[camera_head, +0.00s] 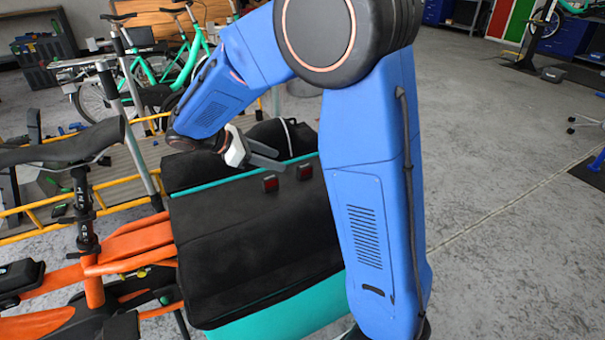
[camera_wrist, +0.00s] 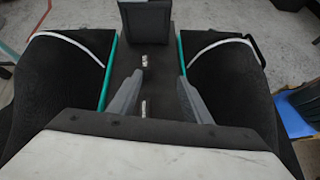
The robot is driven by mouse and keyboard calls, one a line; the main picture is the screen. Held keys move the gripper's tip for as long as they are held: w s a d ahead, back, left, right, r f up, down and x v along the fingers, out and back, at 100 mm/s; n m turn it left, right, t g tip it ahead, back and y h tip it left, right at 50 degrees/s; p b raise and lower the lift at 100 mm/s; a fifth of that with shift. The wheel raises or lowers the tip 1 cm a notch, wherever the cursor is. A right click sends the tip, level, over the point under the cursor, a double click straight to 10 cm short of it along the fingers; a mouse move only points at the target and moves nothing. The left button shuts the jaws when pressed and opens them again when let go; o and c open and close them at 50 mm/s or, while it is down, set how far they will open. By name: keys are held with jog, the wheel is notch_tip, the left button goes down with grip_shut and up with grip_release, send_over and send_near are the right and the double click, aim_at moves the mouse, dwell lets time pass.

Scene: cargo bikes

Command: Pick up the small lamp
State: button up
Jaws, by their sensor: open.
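My gripper (camera_head: 268,156) is over the black padded cargo box (camera_head: 255,240) of a bike, near its far part. In the wrist view, its two grey fingers (camera_wrist: 157,88) stand wide apart with nothing held between them. I cannot make out a lamp for certain. Two small pale metallic pieces lie on the dark strip below the fingers, one farther off (camera_wrist: 145,61) and one nearer, between the fingers (camera_wrist: 144,106). Two small red-faced dark pieces, one left (camera_head: 270,183) and one right (camera_head: 305,172), sit on the box in the head view.
Green bikes (camera_head: 165,60) stand farther back. Padded sides with white straps (camera_wrist: 215,45) flank the fingers. Open grey floor (camera_head: 500,240) lies right.

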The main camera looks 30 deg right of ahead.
jog(key=w+a, duration=0.1)
jog(key=w+a+f+n+h, duration=0.1)
jog(key=w, duration=0.1)
jog(key=shift+a, duration=0.2)
jog(key=shift+f+n, duration=0.15)
jog(key=shift+n, duration=0.15)
send_near(302, 167)
jog(key=x, duration=0.4)
jog(key=shift+s+d+f, duration=0.15)
jog(key=shift+s+d, duration=0.05)
jog(key=shift+d, duration=0.15)
jog(key=shift+w+x, duration=0.15)
jog(key=shift+x, duration=1.45)
jog(key=shift+w+x, duration=0.15)
jog(key=shift+x, duration=1.45)
grip_shut()
